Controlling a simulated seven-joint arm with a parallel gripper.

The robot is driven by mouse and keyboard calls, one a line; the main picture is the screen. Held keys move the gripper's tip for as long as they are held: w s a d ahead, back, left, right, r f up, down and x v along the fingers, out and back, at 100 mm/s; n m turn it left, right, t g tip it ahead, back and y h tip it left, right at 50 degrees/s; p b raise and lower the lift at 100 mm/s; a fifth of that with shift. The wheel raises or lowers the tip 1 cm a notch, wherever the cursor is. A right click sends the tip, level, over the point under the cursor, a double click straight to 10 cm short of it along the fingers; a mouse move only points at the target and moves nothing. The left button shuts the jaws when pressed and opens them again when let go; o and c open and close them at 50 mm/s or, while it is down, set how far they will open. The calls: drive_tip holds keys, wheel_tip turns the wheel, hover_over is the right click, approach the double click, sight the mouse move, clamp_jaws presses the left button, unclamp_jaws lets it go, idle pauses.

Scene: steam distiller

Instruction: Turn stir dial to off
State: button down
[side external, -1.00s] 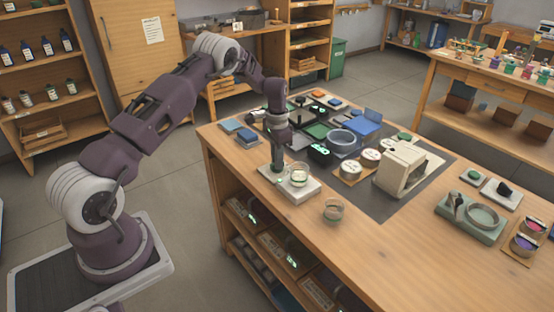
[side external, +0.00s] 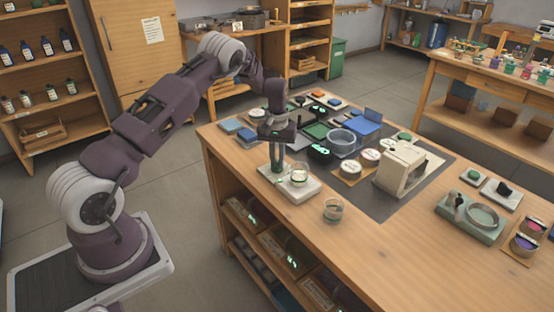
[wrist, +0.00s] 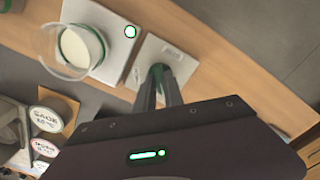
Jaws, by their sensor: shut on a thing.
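The stir dial (wrist: 159,69) is a small dark green knob on a pale square plate (wrist: 178,52). In the wrist view, the two fingertips of my gripper (wrist: 160,78) are closed around the dial, which they partly hide. In the side view, my gripper (side external: 276,166) points straight down onto the same plate at the table's near edge. A mark showing the dial's off position cannot be made out.
An empty-looking glass (side external: 333,210) stands just right of the stirrer plate. White lidded jars (side external: 351,168), a clear round bowl (side external: 341,141) and a cream box device (side external: 400,167) stand farther back. Bare wood (side external: 370,265) lies to the front right.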

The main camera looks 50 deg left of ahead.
sight(277, 162)
drive_tip(key=shift+n, duration=1.9)
drive_tip(key=c, duration=1.4)
unclamp_jaws()
drive_tip(key=shift+c, duration=0.2)
drive_tip(key=shift+r, duration=0.15)
wheel_tip(277, 162, up, 7)
drive_tip(key=shift+f, duration=0.1)
